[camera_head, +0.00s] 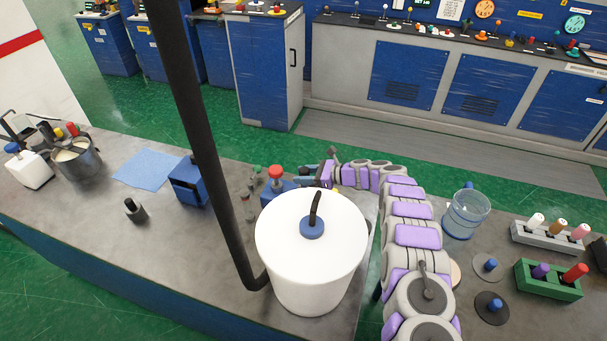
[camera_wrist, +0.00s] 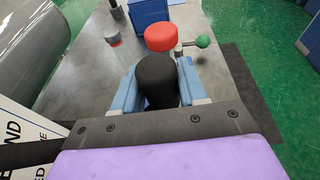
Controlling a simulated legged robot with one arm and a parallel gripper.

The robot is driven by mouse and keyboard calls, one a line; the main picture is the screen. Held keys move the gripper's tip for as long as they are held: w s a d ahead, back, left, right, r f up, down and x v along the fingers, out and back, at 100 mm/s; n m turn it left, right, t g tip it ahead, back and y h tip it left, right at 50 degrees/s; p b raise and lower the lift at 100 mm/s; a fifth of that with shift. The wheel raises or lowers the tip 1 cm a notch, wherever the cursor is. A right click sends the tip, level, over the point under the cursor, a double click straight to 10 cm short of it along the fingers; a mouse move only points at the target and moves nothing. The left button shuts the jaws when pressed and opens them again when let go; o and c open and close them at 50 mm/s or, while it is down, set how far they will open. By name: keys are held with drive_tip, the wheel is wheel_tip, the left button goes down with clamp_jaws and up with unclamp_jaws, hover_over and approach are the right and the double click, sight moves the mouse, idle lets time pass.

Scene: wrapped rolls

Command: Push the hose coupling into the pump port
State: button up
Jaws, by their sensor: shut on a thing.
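In the wrist view my gripper (camera_wrist: 158,85) has its two blue jaws shut on a black rounded piece, which I take to be the hose coupling (camera_wrist: 157,78). In the head view my gripper (camera_head: 312,171) is behind the white drum, at the end of my purple and grey arm, and the held piece is not clear there. A red knob (camera_wrist: 160,37) is just beyond the held piece; it also shows in the head view (camera_head: 276,172), above a blue body (camera_head: 275,190) that may be the pump. I cannot make out the port or whether the coupling touches anything.
A white drum (camera_head: 311,250) with a blue cap stands close in front of my gripper. A green ball knob (camera_wrist: 203,42) sticks out right of the red knob. A blue box (camera_head: 187,182) stands to the left. A clear blue jug (camera_head: 466,213) stands right of my arm.

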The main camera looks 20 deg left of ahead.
drive_tip(key=shift+f+b, duration=0.3)
drive_tip(key=shift+f, duration=0.65)
drive_tip(key=o, duration=1.3)
drive_tip(key=shift+o, duration=0.2)
drive_tip(key=s+p+v, duration=0.1)
drive_tip(key=v, duration=1.6)
drive_tip(key=shift+w+d, duration=0.2)
drive_tip(key=shift+w, duration=0.3)
drive_tip(key=shift+r, duration=0.15)
